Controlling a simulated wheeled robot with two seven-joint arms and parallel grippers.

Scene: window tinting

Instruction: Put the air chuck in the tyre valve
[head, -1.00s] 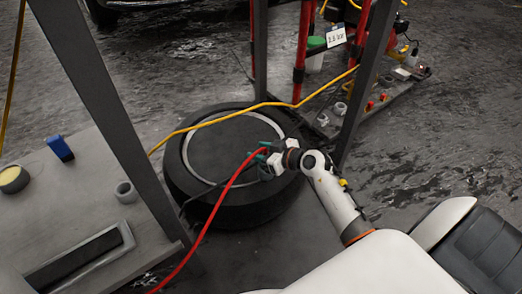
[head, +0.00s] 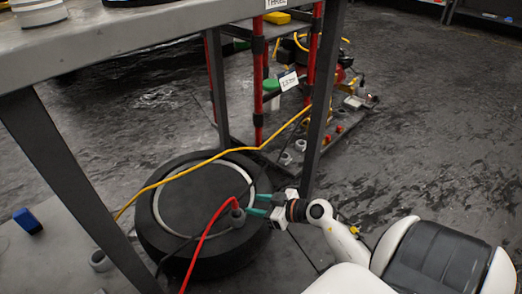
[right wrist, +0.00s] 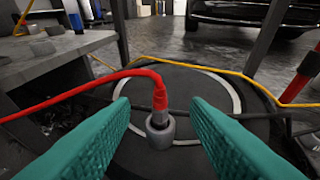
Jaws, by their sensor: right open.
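The black tyre (head: 160,240) lies flat on the floor with a pale ring on its top. The air chuck (right wrist: 160,118), a grey fitting on the end of a red hose, stands upright in a grey round socket (right wrist: 160,138), seemingly the tyre valve. The valve stem itself is hidden. In the head view the chuck (head: 238,214) stands near the tyre's right edge. My right gripper (head: 257,204) is open, just right of the chuck. In the right wrist view its teal fingers lie on either side of the chuck, with gaps visible. My left gripper is not in view.
A yellow hose (head: 190,173) and a dark cable cross over the tyre. Grey metal posts (head: 320,110) stand around it. A tabletop (head: 130,30) fills the upper left. A low trolley with red posts (head: 260,80) stands behind. Dark floor at the right is clear.

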